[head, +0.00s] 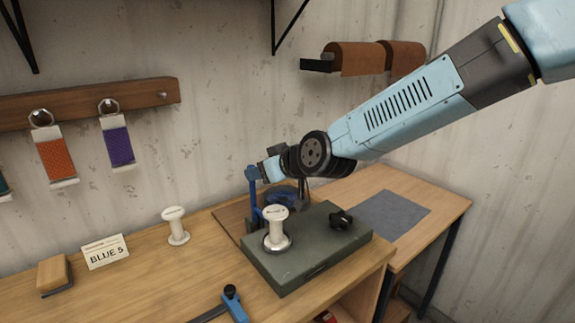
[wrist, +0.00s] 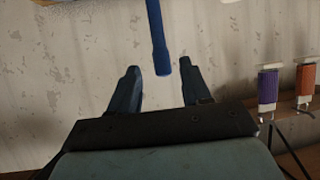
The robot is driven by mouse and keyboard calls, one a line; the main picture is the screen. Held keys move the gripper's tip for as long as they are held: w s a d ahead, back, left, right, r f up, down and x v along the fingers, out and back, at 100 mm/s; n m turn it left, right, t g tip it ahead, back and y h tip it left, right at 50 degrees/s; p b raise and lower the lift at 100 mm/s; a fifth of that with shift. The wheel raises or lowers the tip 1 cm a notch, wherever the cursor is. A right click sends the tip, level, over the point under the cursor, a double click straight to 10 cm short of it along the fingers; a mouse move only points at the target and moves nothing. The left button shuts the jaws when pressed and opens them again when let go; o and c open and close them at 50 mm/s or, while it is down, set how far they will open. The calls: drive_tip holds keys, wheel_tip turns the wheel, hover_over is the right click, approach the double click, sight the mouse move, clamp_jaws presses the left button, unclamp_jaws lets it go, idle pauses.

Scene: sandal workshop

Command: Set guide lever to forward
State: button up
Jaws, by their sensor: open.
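A blue bar with a thicker end, likely the guide lever (wrist: 157,40), comes down from the top of the wrist view. Its end lies between the two fingertips of my open gripper (wrist: 159,73), with a gap on each side. Whether it is in depth between the fingers I cannot tell. In the head view, my gripper (head: 268,170) is beside the top of a blue upright (head: 254,190) at the back of the green machine box (head: 300,262). My fingers are mostly hidden there, and the lever's setting cannot be read.
A white spool (head: 276,225) stands on the green box, with a black knob (head: 341,219) to its right. A blue-handled tool (head: 234,303) lies in front.

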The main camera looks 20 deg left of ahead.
drive_tip(key=v, duration=0.9)
drive_tip(key=shift+d, duration=0.15)
idle(0.9)
idle(0.5)
